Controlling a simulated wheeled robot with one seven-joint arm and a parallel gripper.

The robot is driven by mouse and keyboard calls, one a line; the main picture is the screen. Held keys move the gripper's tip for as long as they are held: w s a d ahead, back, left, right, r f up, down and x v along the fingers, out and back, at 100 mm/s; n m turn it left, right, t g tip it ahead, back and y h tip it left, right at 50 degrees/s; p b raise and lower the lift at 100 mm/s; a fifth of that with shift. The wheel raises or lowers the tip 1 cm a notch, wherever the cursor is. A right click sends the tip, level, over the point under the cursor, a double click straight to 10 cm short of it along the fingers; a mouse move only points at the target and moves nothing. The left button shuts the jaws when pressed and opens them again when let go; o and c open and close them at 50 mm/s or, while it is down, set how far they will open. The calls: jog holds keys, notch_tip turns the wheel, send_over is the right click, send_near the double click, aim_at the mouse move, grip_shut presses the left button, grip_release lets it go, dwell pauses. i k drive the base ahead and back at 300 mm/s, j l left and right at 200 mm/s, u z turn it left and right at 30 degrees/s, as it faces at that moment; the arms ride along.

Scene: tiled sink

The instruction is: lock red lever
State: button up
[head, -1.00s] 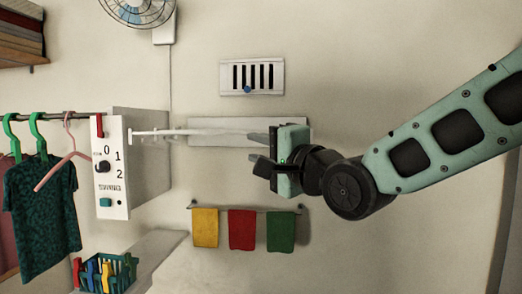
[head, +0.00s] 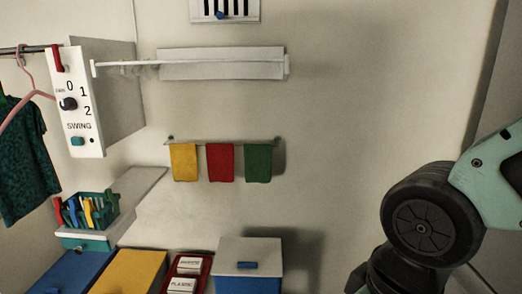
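The red lever (head: 57,58) stands upright at the top left of the white control panel (head: 84,122) in the head view. The panel is the front of a grey box on the left, with a dark knob (head: 68,104), the marks 0, 1, 2 and the word SWING. My arm is at the lower right, far from the lever. My gripper's fingers are below the picture's bottom edge, so I cannot see whether they hold anything.
A thin white bar (head: 190,63) reaches right from the panel. Yellow, red and green cloths hang on a wall rail (head: 222,140). A basket of pegs (head: 90,210), coloured bins and a blue box with a white lid (head: 250,250) are below. The right wall is bare.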

aim_at(60, 67)
jog(key=u, duration=1.4)
